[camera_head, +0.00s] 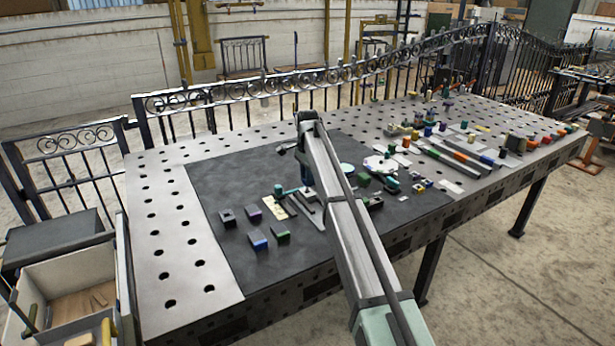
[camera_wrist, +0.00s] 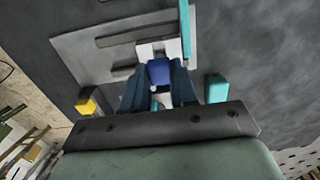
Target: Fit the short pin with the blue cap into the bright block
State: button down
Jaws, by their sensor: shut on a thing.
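My gripper (camera_wrist: 159,84) fills the middle of the wrist view, its two dark blue-grey fingers shut on the blue-capped pin. The blue cap (camera_wrist: 159,71) shows between the fingertips; the pin's shaft is hidden. A bright, whitish block (camera_wrist: 173,47) shows just beyond the cap and on both sides of it, over a grey plate (camera_wrist: 85,48). Cap and block overlap in this view, so I cannot tell whether the pin is in the block or above it. In the head view my arm hides most of the gripper, the pin and the block.
In the wrist view a teal block (camera_wrist: 217,88) stands right of the fingers and a yellow-and-black block (camera_wrist: 87,102) left. In the head view several small blocks, including a blue-topped one (camera_head: 258,240), stand on the dark mat (camera_head: 225,265). Many parts crowd the table's right side.

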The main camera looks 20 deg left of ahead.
jog(key=shift+f, duration=1.5)
dwell(0.4)
jog(key=shift+c, duration=1.7)
grip_release()
jog(key=shift+r, duration=0.15)
jog(key=shift+r, duration=3.4)
